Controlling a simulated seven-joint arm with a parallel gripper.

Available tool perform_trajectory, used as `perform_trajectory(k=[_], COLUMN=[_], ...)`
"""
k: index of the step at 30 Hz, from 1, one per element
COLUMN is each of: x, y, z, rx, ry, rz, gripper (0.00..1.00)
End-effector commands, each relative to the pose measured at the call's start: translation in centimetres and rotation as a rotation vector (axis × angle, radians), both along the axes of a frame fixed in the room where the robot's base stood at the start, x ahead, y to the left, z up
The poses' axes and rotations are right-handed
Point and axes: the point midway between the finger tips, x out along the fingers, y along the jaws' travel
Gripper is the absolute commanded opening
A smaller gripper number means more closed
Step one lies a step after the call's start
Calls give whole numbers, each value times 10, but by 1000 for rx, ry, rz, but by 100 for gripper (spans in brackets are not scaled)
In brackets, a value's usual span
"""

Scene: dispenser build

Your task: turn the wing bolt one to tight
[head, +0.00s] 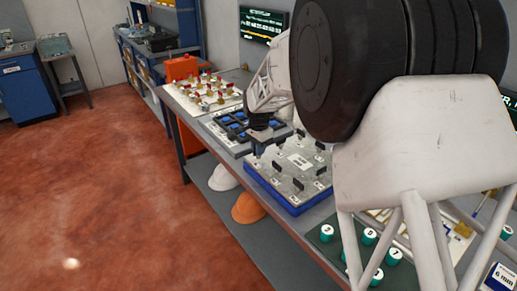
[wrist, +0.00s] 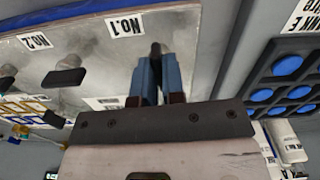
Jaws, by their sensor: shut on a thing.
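Wing bolt one (wrist: 155,48) is a dark wing at the NO.1 label (wrist: 124,26) in the wrist view. My gripper (wrist: 157,66) has its two blue-grey fingers closed on it, and they hide most of it. In the head view my gripper (head: 258,150) reaches down at the far left corner of the grey plate, which sits on a blue base (head: 262,183). Wing bolt two (wrist: 64,78) stands apart on the plate (wrist: 85,62) by the NO.2 label (wrist: 35,41). I cannot tell how tight bolt one is.
A dark tray with blue round pockets (wrist: 288,66) lies close beside the plate. Beyond it is a board of red and brass parts (head: 212,92). Teal numbered caps (head: 369,236) stand nearer. White and orange helmets (head: 248,208) lie on the shelf below.

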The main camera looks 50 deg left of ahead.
Motion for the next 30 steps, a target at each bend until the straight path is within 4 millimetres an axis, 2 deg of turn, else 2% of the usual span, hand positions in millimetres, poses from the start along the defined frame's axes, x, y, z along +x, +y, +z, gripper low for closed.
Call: perform_trajectory(k=[13,14,18,30], x=[0,0,0,0], y=[0,0,0,0], z=[0,0,0,3], rx=[0,0,0,1], ry=[0,0,0,0], rz=[-14,-14,-14,-13], gripper=[0,13,34,35])
